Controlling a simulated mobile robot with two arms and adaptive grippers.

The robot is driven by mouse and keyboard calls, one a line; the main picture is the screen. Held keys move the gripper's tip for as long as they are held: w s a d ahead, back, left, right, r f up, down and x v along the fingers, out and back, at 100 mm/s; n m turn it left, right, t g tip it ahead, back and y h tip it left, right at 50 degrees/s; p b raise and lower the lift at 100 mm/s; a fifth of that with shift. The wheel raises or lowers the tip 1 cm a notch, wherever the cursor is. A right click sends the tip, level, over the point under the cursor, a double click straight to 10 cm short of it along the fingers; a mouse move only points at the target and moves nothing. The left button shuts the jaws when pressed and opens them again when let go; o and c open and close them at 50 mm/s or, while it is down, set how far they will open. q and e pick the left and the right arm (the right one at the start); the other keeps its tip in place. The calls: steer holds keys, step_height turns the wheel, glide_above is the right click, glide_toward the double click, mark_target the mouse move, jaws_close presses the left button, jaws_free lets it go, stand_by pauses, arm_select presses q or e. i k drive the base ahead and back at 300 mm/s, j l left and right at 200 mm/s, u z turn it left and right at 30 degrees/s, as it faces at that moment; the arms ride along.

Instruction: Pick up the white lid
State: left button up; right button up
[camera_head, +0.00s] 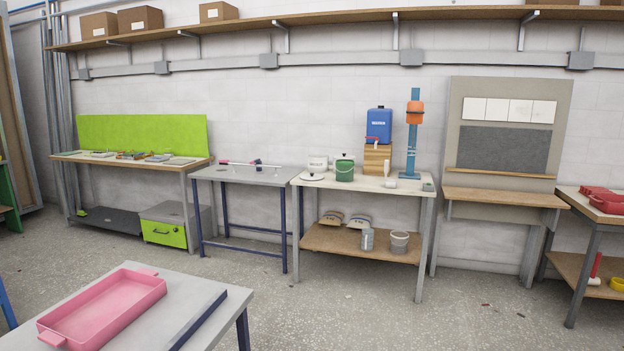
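A small, flat white round piece that looks like the white lid (312,177) lies on the left front part of the white-topped table (385,186) by the back wall. A white pot (318,162) stands just behind it, and a green pot (344,171) with a handle stands to its right. The lid is small in the picture, so its details are hard to tell. Neither of my grippers is in view.
A grey table with a pink tray (108,308) and a dark blue bar (198,318) stands close at the lower left. Open floor (370,315) lies in front.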

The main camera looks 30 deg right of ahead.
mark_target(311, 177)
steer(key=i+l+z, duration=0.95)
steer(key=i+z, duration=0.3)
steer(key=i+l, duration=0.1)
steer(key=i, duration=0.4)
steer(key=i+l+u, duration=0.1)
steer(key=i, duration=0.4)
steer(key=i+l, duration=0.1)
steer(key=i, duration=0.35)
steer(key=i+l, duration=0.15)
steer(key=i, duration=0.35)
steer(key=i+j+u, duration=0.25)
steer(key=i+u, duration=0.15)
steer(key=i, duration=0.35)
steer(key=i+u, duration=0.4)
steer(key=i, duration=0.4)
